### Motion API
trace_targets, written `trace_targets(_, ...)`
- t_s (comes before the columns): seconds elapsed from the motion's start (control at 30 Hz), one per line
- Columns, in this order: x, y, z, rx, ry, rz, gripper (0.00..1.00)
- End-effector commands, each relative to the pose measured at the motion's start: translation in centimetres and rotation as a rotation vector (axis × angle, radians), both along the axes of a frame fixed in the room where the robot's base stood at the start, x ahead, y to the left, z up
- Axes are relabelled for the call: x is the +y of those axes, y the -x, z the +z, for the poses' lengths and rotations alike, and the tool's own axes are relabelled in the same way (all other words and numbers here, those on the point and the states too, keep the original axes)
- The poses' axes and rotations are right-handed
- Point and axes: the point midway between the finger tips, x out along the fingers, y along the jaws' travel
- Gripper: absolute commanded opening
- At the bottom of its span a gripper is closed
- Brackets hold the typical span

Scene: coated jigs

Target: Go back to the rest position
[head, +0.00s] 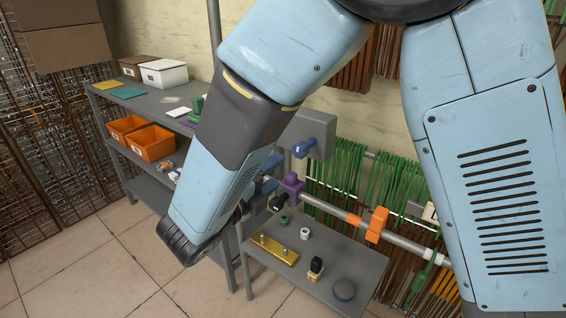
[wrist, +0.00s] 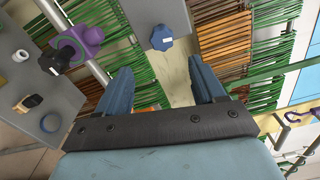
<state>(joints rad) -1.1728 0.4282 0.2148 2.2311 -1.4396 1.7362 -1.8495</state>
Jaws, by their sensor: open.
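My gripper (wrist: 160,82) shows in the wrist view with its two blue fingers wide apart and nothing between them. In the head view only parts of the blue fingers (head: 268,178) show behind my arm, to the left of a purple clamp on a pipe. The purple clamp (head: 292,185) also shows at the upper left of the wrist view (wrist: 84,41). A blue knob (head: 302,148) sits on a grey box (head: 318,128). In the wrist view the knob (wrist: 161,38) appears beyond the fingertips, apart from them.
A low grey table (head: 345,263) below the pipe (head: 333,210) carries a gold plate (head: 273,249), a blue disc (head: 344,290) and small parts. An orange clamp (head: 376,225) is on the pipe. Grey shelves (head: 135,103) at left hold orange bins (head: 152,142). Floor at left is clear.

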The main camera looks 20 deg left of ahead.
Motion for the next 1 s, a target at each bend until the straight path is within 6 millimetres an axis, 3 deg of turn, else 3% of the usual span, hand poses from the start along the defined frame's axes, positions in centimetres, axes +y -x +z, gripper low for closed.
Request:
trace_targets(0.17,-1.1,-0.7,0.4,0.002,-0.038,-0.033,0.69)
trace_targets(0.27,-3.8,-2.0,1.3,0.001,-0.137,-0.114,0.69)
trace_targets(0.4,-9.8,-4.0,2.9,-0.019,-0.369,-0.303,0.69)
trace_targets(0.6,-18.4,-4.9,4.4,-0.106,-0.739,-0.604,0.69)
trace_targets(0.8,-25.7,-3.9,5.2,-0.264,-1.105,-0.910,0.69)
trace_targets(1.0,-31.1,-1.7,5.8,-0.490,-1.464,-1.216,0.69)
